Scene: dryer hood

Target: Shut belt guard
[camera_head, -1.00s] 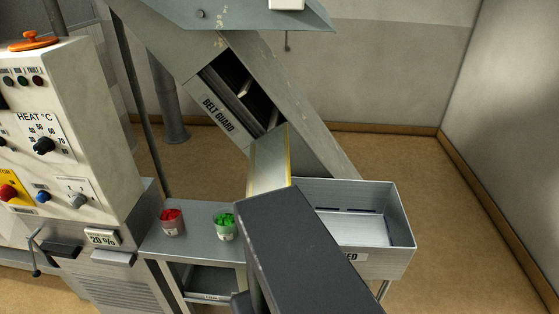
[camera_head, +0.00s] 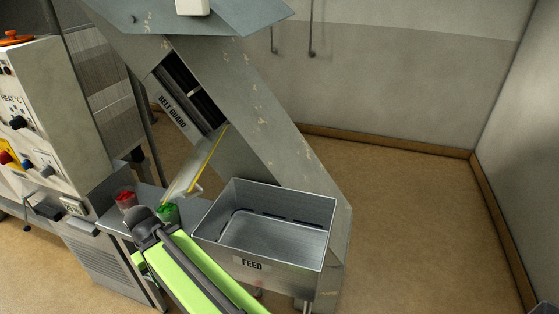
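The belt guard (camera_head: 192,168) is a pale metal flap with a yellow edge. It stands out from the lower end of a dark opening (camera_head: 190,92) in the sloping conveyor housing (camera_head: 245,110). Dark slats show inside the uncovered opening. A "BELT GUARD" label (camera_head: 172,112) runs along the opening's left side. A small pale handle-like piece shows near the flap's lower end. My green and black arm reaches up from the bottom, its dark end just below the flap. My gripper's fingers do not show, and I cannot tell whether anything touches the flap.
The metal feed bin (camera_head: 265,258) stands right of my arm, below the housing. The control cabinet (camera_head: 60,130) is at left.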

